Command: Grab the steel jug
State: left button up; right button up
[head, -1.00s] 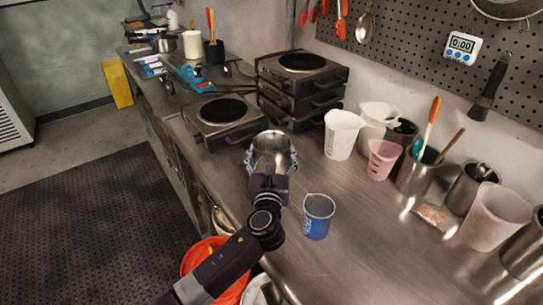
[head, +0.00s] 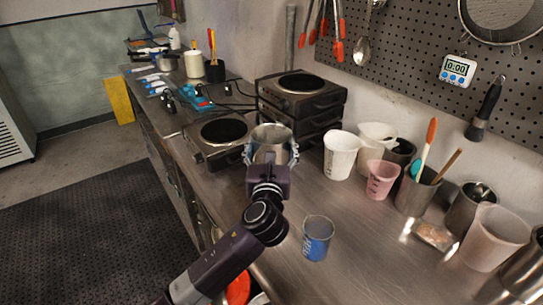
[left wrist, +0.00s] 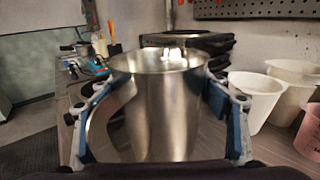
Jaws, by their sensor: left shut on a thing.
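The steel jug (head: 271,137) is a shiny metal vessel in front of the burners in the head view. It fills the middle of the left wrist view (left wrist: 160,115), upright, with its open rim at the top. My left gripper (head: 271,152) is shut on the jug, with one blue-padded finger against each side of it in the left wrist view (left wrist: 163,125). The jug's base is hidden, so I cannot tell whether it touches the counter. My right gripper is not in view.
A clear beaker with blue liquid (head: 317,238) stands on the counter to the right of my arm. A white jug (head: 340,155) and a pink cup (head: 381,180) stand further right. Hot plates (head: 222,133) are behind the jug. The counter's front right (head: 390,260) is clear.

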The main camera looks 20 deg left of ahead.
pick_arm(q)
notch_tip(320, 180, up, 11)
jog(key=shift+f, duration=0.2)
dwell(0.5)
